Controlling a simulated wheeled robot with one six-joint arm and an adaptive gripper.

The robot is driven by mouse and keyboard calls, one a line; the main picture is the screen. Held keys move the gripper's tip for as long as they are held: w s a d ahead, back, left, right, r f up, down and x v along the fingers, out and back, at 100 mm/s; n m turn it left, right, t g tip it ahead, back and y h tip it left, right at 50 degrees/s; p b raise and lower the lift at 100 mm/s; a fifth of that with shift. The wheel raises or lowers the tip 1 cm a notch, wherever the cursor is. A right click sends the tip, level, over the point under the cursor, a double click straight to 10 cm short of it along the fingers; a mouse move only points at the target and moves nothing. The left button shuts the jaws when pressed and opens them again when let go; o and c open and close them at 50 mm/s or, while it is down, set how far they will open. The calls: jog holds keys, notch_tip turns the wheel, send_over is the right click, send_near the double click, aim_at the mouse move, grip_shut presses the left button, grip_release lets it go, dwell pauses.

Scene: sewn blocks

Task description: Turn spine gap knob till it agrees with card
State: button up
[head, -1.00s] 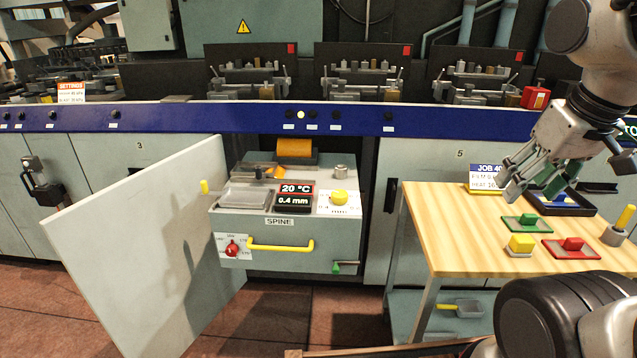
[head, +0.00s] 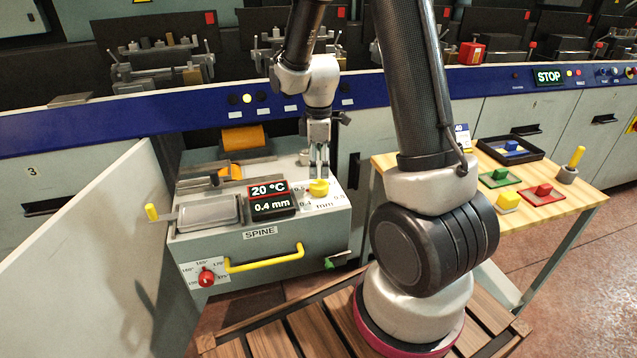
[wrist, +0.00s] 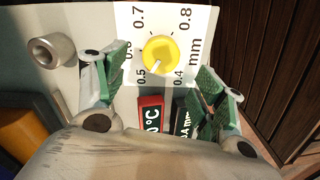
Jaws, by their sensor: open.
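The yellow spine gap knob (head: 318,188) sits on top of the SPINE unit (head: 260,232). In the wrist view the knob (wrist: 160,54) is ringed by a scale from 0.4 to 0.8 mm, its pale mark toward the lower left, near 0.5. The display (head: 271,197) reads 20 °C and 0.4 mm. My gripper (head: 319,168) points down just over the knob. In the wrist view its green-padded fingers (wrist: 160,72) are apart on either side of the knob, with gaps. The job card (head: 462,137) is mostly hidden behind my arm; its figures cannot be read.
An open white door (head: 90,245) stands left of the unit. A red dial (head: 206,277) and yellow handle (head: 265,260) are on its front. A wooden table (head: 560,206) at right holds coloured blocks and a dark tray (head: 511,151). A metal stub (wrist: 50,50) stands near the knob.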

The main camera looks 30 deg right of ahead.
aim_at(319, 184)
notch_tip(319, 184, down, 7)
jog(key=shift+r, duration=0.15)
jog(key=shift+c, duration=0.2)
jog(key=c, duration=1)
